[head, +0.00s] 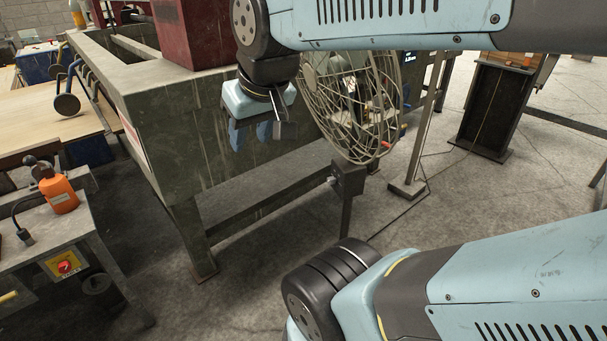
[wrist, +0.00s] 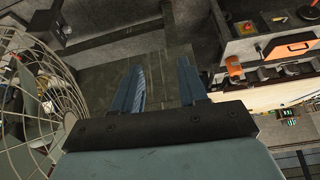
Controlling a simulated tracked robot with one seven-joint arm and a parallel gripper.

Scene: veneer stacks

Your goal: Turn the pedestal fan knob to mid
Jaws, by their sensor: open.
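The pedestal fan (head: 355,105) stands in the middle of the head view, its round wire cage to the right of my gripper. A dark control box (head: 349,179) sits below the cage on the post, with a small light knob (head: 332,181) on its left side. The knob's setting is too small to read. My gripper (head: 257,134) is open and empty, pointing down, above and left of the control box. In the wrist view the two blue fingers (wrist: 161,84) are apart with nothing between them. The fan cage (wrist: 40,88) is at left and the control box (wrist: 47,25) at upper left.
A heavy green workbench (head: 170,125) stands just behind and left of my gripper. A cable crosses the floor right of the fan, where there is free room (head: 455,195).

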